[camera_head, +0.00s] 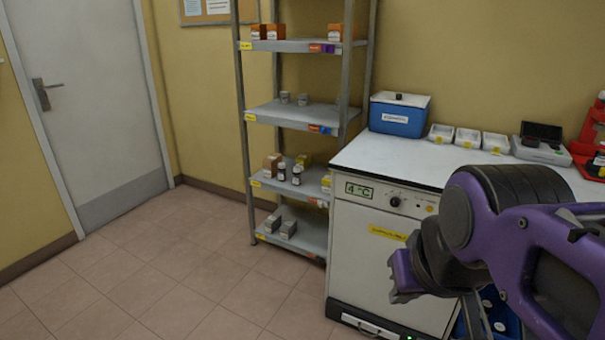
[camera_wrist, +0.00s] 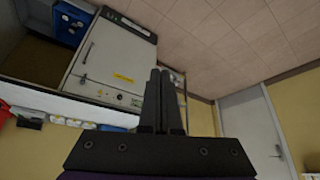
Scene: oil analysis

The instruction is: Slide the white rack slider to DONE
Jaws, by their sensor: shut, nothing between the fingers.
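The metal rack (camera_head: 243,120) stands against the yellow wall, left of the white cabinet in the head view. Its shelf fronts carry yellow labels at the left and small red labels with coloured pieces at the right. A small whitish piece (camera_head: 322,203) on the third shelf's front edge may be the white slider; its lettering is too small to read. Purple and blue pieces sit on the two shelves above. My gripper (camera_wrist: 161,72) is shut and empty in the wrist view. It is apart from the rack, in front of the cabinet. The fingers partly hide the rack in the wrist view.
The white cabinet (camera_head: 385,255) with a 4 °C display stands right of the rack. On its worktop are a blue box (camera_head: 398,115), white trays (camera_head: 467,138) and a dark-topped device (camera_head: 541,143). The tiled floor (camera_head: 170,280) before the rack is clear. A door is at left.

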